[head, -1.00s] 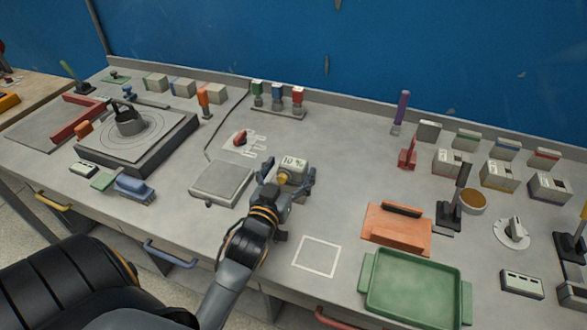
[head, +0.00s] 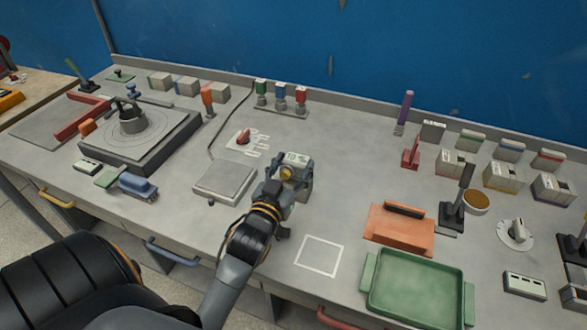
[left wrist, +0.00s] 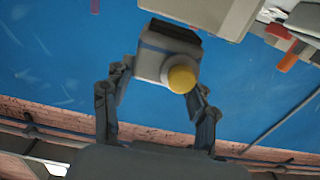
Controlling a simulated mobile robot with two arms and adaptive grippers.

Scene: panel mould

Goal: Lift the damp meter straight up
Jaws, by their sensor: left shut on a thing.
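The damp meter (head: 295,159) is a small grey box with a pale display on top. Its round yellow part (left wrist: 182,79) faces my wrist camera. My left gripper (head: 287,182) is shut on the meter, with one finger on each side of it. In the left wrist view the meter's grey body (left wrist: 160,58) sits between the finger ends of the gripper (left wrist: 157,98). The fingers and wrist hide its lower part in the head view, so I cannot tell whether it touches the bench. My right gripper is not in view.
A grey square plate (head: 225,182) stands close left of the meter. A white outlined square (head: 319,255) lies in front. An orange block (head: 399,230) and a green tray (head: 417,288) are to the right.

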